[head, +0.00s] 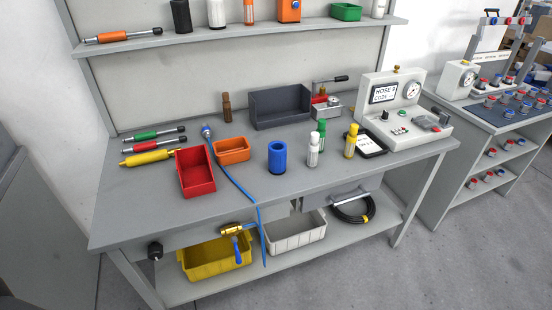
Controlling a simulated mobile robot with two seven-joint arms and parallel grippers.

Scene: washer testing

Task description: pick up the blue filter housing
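The blue filter housing (277,158) is a short blue cylinder with a dark opening in its top. It stands upright near the middle of the grey workbench (330,180) in the head view. Nothing touches it that I can see. Neither of my grippers is in the head view.
A dark grey bin (281,107) is behind.

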